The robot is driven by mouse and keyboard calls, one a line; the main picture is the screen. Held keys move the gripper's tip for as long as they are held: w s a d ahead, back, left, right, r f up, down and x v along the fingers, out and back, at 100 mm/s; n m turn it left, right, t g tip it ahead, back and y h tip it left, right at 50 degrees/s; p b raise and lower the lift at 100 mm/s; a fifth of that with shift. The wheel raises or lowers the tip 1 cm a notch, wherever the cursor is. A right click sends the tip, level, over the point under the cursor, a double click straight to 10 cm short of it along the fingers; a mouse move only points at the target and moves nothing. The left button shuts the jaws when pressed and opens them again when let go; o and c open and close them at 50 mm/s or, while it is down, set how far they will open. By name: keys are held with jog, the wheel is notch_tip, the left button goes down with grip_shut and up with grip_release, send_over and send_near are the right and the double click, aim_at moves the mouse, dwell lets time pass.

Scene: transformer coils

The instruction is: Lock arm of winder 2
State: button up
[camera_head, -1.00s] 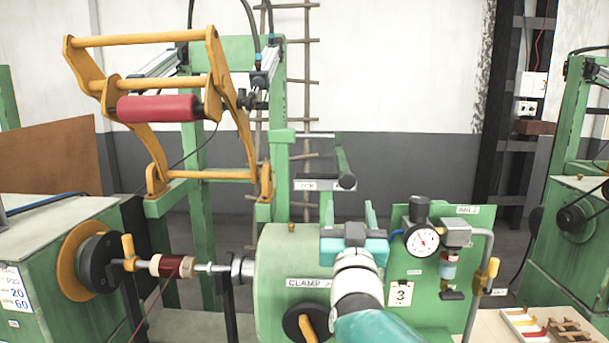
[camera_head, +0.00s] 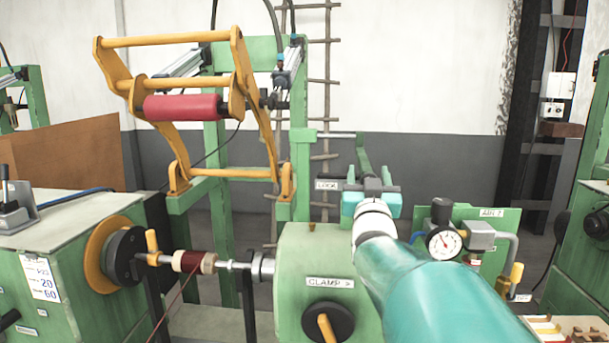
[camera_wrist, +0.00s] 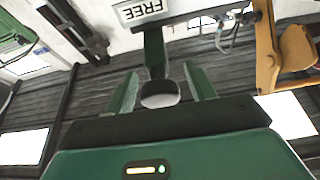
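The winder's yellow arm frame (camera_head: 165,85) with a red roller (camera_head: 182,107) stands raised on green posts. A green lock lever (camera_head: 363,153) sits right of it, beside a LOCK label (camera_head: 327,185). In the wrist view the lever (camera_wrist: 154,48) ends in a round grey knob (camera_wrist: 160,95), with a FREE label (camera_wrist: 142,10) near its far end. My gripper (camera_head: 371,183) is at the lever's near end. In the wrist view my gripper (camera_wrist: 162,84) has its fingers apart, one on each side of the knob. Contact cannot be told.
The green CLAMP housing (camera_head: 320,265) stands below and left of my gripper. A pressure gauge (camera_head: 443,243) and valve panel stand close on the right. A coil (camera_head: 193,261) sits on the spindle at lower left. A tray of parts (camera_head: 565,330) lies at lower right.

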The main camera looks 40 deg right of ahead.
grip_shut()
jog(key=w+a, duration=0.7)
jog(key=shift+w, duration=0.4)
jog(key=shift+t, duration=0.3)
jog(key=shift+o, duration=0.4)
grip_release()
jog(key=shift+w+a, duration=0.15)
jog(key=shift+w, duration=0.05)
jog(key=v, duration=1.3)
jog(key=shift+s+a, duration=0.15)
jog(key=shift+s, duration=0.35)
